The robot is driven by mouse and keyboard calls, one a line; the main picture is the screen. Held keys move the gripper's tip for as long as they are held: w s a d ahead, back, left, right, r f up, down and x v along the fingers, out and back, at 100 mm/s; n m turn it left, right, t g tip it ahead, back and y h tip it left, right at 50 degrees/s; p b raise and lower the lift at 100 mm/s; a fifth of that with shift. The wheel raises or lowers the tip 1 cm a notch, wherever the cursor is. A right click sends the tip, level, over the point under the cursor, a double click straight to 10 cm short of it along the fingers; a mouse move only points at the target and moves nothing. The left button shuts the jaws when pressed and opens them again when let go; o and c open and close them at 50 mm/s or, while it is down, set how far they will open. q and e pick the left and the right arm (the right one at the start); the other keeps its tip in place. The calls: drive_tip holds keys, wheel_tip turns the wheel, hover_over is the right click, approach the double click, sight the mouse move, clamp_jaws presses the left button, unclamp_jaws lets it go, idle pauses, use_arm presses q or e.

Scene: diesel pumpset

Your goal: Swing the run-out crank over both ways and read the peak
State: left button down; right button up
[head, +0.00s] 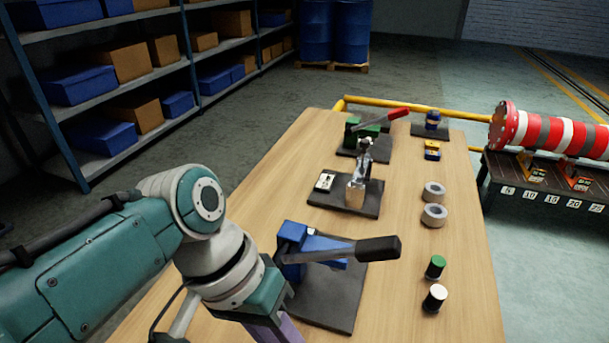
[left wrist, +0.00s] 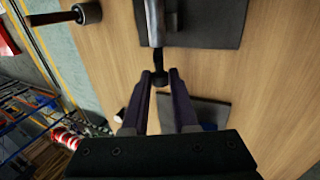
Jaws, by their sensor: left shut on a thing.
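My left gripper (left wrist: 160,80) has its two fingers around a dark knob (left wrist: 160,72) at the end of a grey metal bar (left wrist: 155,22) in the left wrist view. No dial or peak reading can be made out. My right gripper is not in view.
On the wooden table (head: 470,270) stand a blue lever fixture with a black handle (head: 378,249), a fixture with a brass-coloured block (head: 355,194), and a red-handled green fixture (head: 368,132). Grey rings (head: 434,214) and green and white capped pieces (head: 435,268) line the right side.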

use_arm(q)
drive_tip(key=shift+w+a+f+g+h+b, duration=0.1)
drive_tip(key=shift+a+f+g+h+b, duration=0.1)
drive_tip(key=shift+a+h+b, duration=0.25)
drive_tip(key=shift+w+a+f+g+h+b, duration=0.1)
drive_tip(key=shift+a+f+g+h+b, duration=0.1)
drive_tip(key=shift+h+b, duration=0.45)
drive_tip(key=c, duration=0.7)
unclamp_jaws()
drive_tip(key=p+v, duration=0.2)
drive_tip(key=v, duration=0.8)
